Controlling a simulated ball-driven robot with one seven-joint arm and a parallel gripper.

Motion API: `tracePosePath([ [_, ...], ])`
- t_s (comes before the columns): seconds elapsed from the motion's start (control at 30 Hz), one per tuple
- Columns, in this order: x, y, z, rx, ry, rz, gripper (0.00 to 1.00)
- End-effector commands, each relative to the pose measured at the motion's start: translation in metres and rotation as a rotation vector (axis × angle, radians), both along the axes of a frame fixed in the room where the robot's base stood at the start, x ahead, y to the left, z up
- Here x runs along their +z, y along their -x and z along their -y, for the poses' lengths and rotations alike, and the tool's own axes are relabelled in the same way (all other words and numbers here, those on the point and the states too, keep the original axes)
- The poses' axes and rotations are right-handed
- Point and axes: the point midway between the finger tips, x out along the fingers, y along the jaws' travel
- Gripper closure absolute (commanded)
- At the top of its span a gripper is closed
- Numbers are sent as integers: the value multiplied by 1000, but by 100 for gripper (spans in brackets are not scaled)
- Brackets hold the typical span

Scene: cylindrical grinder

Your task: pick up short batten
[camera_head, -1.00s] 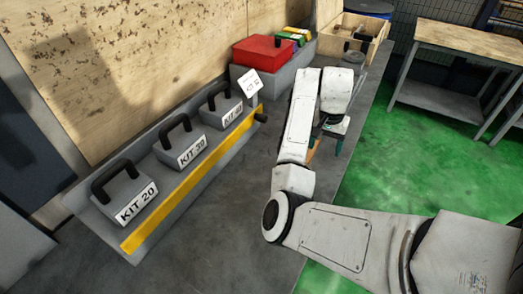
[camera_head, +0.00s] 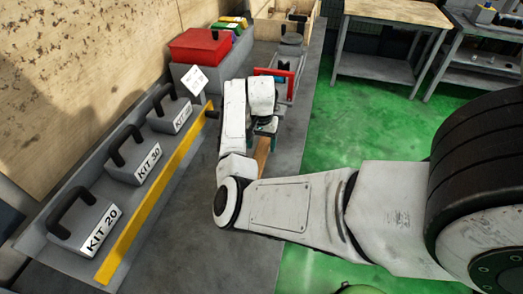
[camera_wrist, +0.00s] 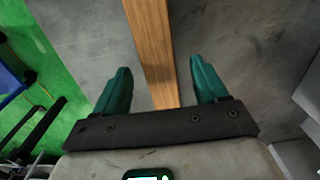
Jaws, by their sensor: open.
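The short batten is a narrow brown wooden strip. In the wrist view the batten (camera_wrist: 151,45) lies on the grey bench top and runs from the top edge down between my fingers. In the head view only a small piece of the batten (camera_head: 262,152) shows below my gripper; my arm hides the rest. My gripper (camera_wrist: 158,72) is open, with one teal finger on each side of the batten and a visible gap on both sides. In the head view my gripper (camera_head: 265,128) is partly hidden by my arm over the bench.
Grey kit cases (camera_head: 88,220) with black handles stand in a tray with a yellow front edge (camera_head: 150,205) at left. A red box (camera_head: 200,45) stands behind. A red-framed device (camera_head: 283,76) sits beyond my gripper. Green floor (camera_head: 365,140) is clear at right.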

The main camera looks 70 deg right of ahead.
Motion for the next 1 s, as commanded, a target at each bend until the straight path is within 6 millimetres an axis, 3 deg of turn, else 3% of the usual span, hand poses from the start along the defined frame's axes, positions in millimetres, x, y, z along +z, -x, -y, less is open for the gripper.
tracePosePath([
  [0.2,-21,0,0,0,-1,-1,28],
  [0.43,-22,0,0,0,0,0,28],
  [1.0,-21,0,0,0,1,0,82],
])
